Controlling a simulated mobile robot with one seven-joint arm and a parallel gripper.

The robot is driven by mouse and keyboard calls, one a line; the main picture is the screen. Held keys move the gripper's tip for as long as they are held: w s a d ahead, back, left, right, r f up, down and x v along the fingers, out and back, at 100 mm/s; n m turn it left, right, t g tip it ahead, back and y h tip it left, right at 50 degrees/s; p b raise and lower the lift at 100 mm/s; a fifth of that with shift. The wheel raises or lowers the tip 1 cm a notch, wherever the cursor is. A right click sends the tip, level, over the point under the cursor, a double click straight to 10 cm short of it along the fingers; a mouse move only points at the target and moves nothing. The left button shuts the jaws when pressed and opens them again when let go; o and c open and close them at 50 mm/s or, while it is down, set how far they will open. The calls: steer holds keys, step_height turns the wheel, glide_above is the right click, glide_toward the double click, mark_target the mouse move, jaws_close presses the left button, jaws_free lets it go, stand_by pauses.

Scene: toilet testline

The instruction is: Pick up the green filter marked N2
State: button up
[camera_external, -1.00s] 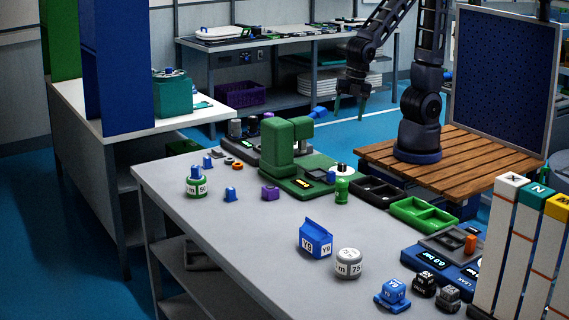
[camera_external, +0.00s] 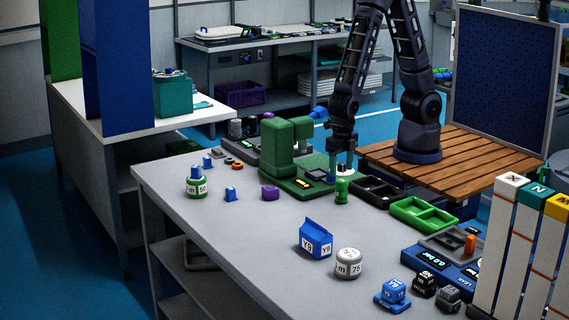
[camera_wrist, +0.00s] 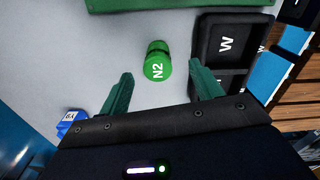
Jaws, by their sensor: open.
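The green filter marked N2 (camera_wrist: 157,64) stands on the grey table in the wrist view, its label facing the camera. In the external view the green filter (camera_external: 341,190) is beside the green machine and the black tray. My gripper (camera_wrist: 160,92) is open and empty, with its two green fingers on either side below the filter in the picture. In the external view my gripper (camera_external: 341,166) hangs just above and behind the filter.
A black tray marked W (camera_wrist: 228,40) lies close to the right finger. The green machine (camera_external: 290,160) stands left of my gripper. A blue carton marked Y9 (camera_external: 316,239) and a jar marked m 75 (camera_external: 347,263) stand nearer the front.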

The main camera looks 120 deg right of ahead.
mark_target(341, 191)
steer(key=shift+f, duration=2)
steer(key=f, duration=0.2)
steer(key=a+f, duration=0.1)
steer(key=f, duration=0.1)
steer(key=shift+w+a, duration=0.1)
steer(key=shift+w, duration=0.05)
steer(key=shift+f, duration=0.65)
steer(key=c, duration=1.1)
steer(key=shift+r, duration=0.1)
